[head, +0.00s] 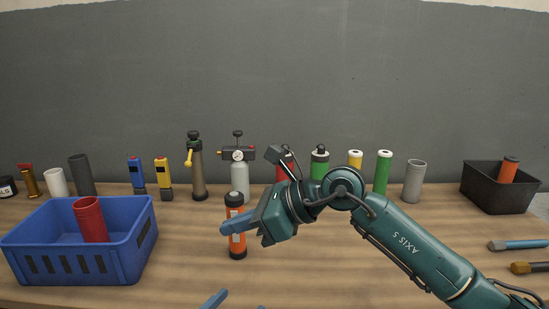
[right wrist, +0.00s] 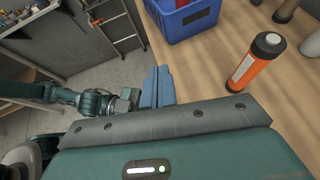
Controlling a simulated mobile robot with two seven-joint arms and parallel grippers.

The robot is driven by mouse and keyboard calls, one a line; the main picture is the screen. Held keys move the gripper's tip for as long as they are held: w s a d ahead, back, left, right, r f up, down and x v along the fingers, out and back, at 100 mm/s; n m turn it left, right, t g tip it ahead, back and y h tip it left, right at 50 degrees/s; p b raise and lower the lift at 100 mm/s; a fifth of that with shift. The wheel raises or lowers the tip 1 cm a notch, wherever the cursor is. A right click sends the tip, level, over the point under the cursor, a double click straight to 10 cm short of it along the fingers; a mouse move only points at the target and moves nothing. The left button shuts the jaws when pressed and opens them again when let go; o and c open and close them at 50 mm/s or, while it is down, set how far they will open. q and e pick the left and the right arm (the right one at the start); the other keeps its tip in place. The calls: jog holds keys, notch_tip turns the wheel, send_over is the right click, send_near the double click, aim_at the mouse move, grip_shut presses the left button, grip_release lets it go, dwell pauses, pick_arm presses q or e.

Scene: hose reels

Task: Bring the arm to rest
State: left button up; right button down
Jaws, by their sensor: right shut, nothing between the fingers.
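My right arm (head: 405,240) reaches in from the right over the table. Its gripper (head: 226,229) points left, in front of an orange canister with black ends (head: 238,250) in the head view. In the right wrist view its blue fingers (right wrist: 157,88) lie together with nothing between them. There the orange canister (right wrist: 256,65) stands upright to the right, apart from the fingers. Two blue fingertips of my left gripper (head: 236,303) show at the bottom edge of the head view, spaced apart; the rest of it is cut off there.
A blue crate (head: 125,255) holding a red cylinder (head: 90,220) stands at the left. Several bottles, tubes and a gauge-topped cylinder (head: 239,180) line the back. A black bin (head: 482,192) with an orange item and two handled tools (head: 520,244) are at the right.

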jog(key=s+m+t+y+p, duration=0.2)
jog(key=s+m+y, duration=0.3)
jog(key=m+y, duration=0.55)
jog(key=s+d+f+m+t+h+p, duration=0.15)
jog(key=d+f+m+t+h, duration=0.45)
jog(key=d+f+m+h, duration=0.7)
jog(key=s+d+f+m+t+h, duration=0.4)
jog(key=f+m, duration=0.4)
jog(key=m, duration=1.2)
pick_arm(q)
jog(key=s+a+f+n+g+y, duration=0.1)
jog(key=s+a+f+g+y, duration=0.1)
jog(key=s+f, duration=0.5)
jog(key=s+a+f+n+g+y+p, duration=0.1)
jog(key=s+a+f+g+y, duration=0.1)
jog(key=s+a+f, duration=0.3)
jog(key=s+f, duration=0.2)
jog(key=s, duration=0.2)
jog(key=shift+y, duration=0.3)
pick_arm(e)
jog(key=s+d+f+m+g+h, duration=0.2)
jog(key=s+d+f+m+g, duration=0.1)
jog(key=s+f, duration=0.6)
jog(key=shift+s+d+f+m+g, duration=0.25)
jog(key=shift+d+m, duration=0.25)
jog(key=shift+m, duration=0.65)
pick_arm(q)
jog(key=shift+s, duration=0.1)
pick_arm(e)
jog(key=shift+h, duration=0.25)
